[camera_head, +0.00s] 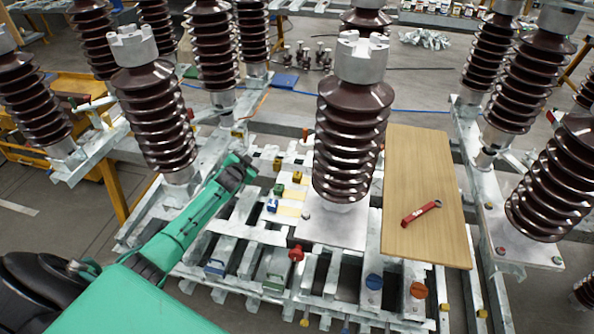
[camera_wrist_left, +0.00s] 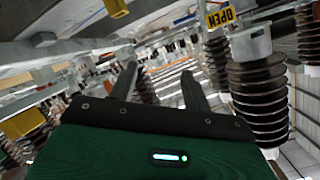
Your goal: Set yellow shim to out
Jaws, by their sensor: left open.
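Small coloured blocks sit on the pale slats at the middle of the frame in the head view: a yellow block (camera_head: 297,177), another yellow one (camera_head: 277,163), a green one (camera_head: 279,190) and a blue one (camera_head: 272,206). I cannot tell which yellow piece is the shim. My left gripper (camera_head: 246,164) is just left of these blocks. In the wrist view its two fingers (camera_wrist_left: 158,78) are apart with nothing held between them. A yellow piece shows at the left of the wrist view (camera_wrist_left: 22,120). My right gripper is out of view.
A tall brown insulator (camera_head: 352,130) stands right of the blocks, and another (camera_head: 155,115) stands behind my left arm. A wooden board (camera_head: 425,165) carries a red wrench (camera_head: 421,213). A red knob (camera_head: 296,253) stands in front. An upside-down OPEN tag (camera_wrist_left: 221,17) hangs in the wrist view.

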